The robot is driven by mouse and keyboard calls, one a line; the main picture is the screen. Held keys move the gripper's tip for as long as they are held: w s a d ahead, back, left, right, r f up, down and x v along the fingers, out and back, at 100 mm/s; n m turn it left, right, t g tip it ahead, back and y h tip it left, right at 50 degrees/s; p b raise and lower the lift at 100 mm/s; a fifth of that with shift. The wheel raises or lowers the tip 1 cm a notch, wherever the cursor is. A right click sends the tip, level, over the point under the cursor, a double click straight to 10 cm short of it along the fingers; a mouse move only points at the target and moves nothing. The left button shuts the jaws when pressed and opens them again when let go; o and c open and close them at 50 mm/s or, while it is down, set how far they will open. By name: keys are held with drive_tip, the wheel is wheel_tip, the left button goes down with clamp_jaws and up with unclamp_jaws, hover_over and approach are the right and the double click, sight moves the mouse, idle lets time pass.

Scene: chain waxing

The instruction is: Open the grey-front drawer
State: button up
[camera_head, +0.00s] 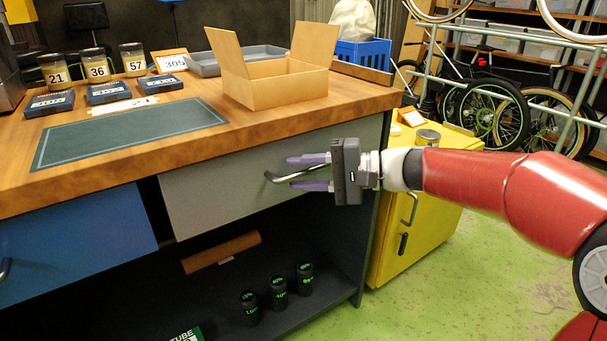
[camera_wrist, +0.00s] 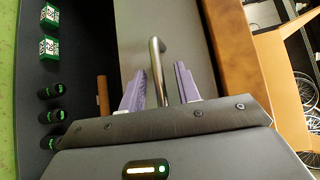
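The grey-front drawer (camera_head: 230,188) is in the workbench, right of the blue-front drawer, and looks shut or nearly so. Its metal bar handle (camera_head: 286,176) sticks out near the right part of the front. My gripper (camera_head: 308,172) is at the handle, with one purple finger above the bar and one below it. In the wrist view the handle (camera_wrist: 157,62) runs between the two spread fingers, and my gripper (camera_wrist: 159,88) shows a gap on both sides of it. The grey front (camera_wrist: 185,45) lies behind the fingers.
The blue-front drawer (camera_head: 75,240) is at the left. An open cardboard box (camera_head: 275,88) stands on the benchtop (camera_head: 240,130) above. Dark weights (camera_head: 279,288) stand on the lower shelf. A yellow cabinet (camera_head: 425,235) stands right of the bench. Green floor is clear in front.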

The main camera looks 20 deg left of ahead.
drive_tip(key=shift+a, duration=0.1)
clamp_jaws()
idle(0.4)
